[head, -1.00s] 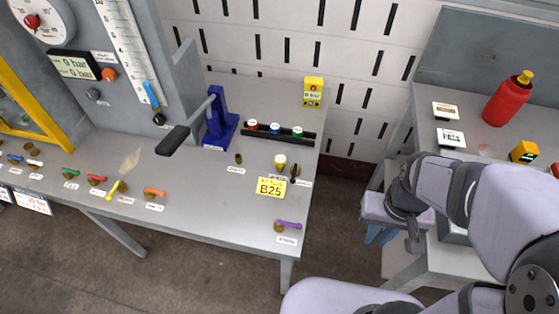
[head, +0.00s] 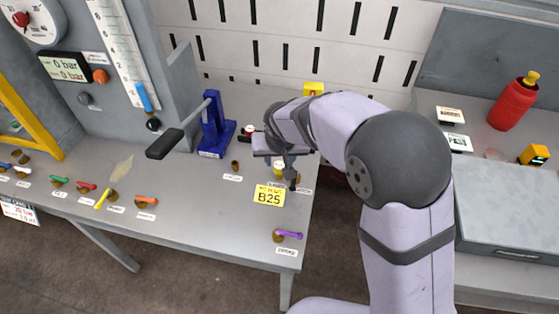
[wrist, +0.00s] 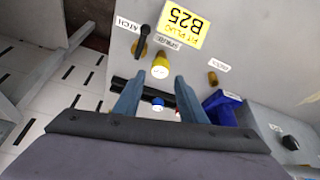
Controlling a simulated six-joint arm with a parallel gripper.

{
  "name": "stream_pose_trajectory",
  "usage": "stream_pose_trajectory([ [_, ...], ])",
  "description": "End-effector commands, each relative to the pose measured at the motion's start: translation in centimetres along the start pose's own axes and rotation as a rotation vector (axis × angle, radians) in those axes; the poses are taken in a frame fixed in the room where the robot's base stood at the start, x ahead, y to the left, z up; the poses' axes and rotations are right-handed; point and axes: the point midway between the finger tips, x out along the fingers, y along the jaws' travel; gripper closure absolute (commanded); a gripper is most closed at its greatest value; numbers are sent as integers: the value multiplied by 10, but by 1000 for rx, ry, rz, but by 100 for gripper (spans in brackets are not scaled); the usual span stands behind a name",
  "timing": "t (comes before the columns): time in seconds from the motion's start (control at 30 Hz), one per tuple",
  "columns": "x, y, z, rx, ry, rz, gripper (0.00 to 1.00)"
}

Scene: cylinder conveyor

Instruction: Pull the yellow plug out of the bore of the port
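The yellow plug (head: 279,167) stands on the grey bench just behind the yellow B25 card (head: 268,195). In the wrist view the plug (wrist: 160,71) has a pale end facing the camera and a brass-coloured part below it. The bore itself is hidden by the plug. My gripper (head: 285,160) is above and close to the plug in the head view, partly covering it. In the wrist view my gripper (wrist: 157,88) is open, its two blue-grey fingers spread with nothing between their tips. The plug lies just past the fingertips, roughly centred on the gap, apparently untouched.
A black latch lever (wrist: 143,40) stands close beside the plug. A black rack (wrist: 117,83) with coloured caps, including a blue one (wrist: 157,103), lies behind. A blue stand (head: 215,130) with a black handle is to the left. Small coloured levers line the bench front.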

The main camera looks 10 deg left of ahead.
Motion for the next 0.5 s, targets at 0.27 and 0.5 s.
stream_pose_trajectory([
  [0.27, 8, -1, 0, -2, 0, 0, 63],
  [0.5, 34, 0, 0, -1, -2, 1, 63],
])
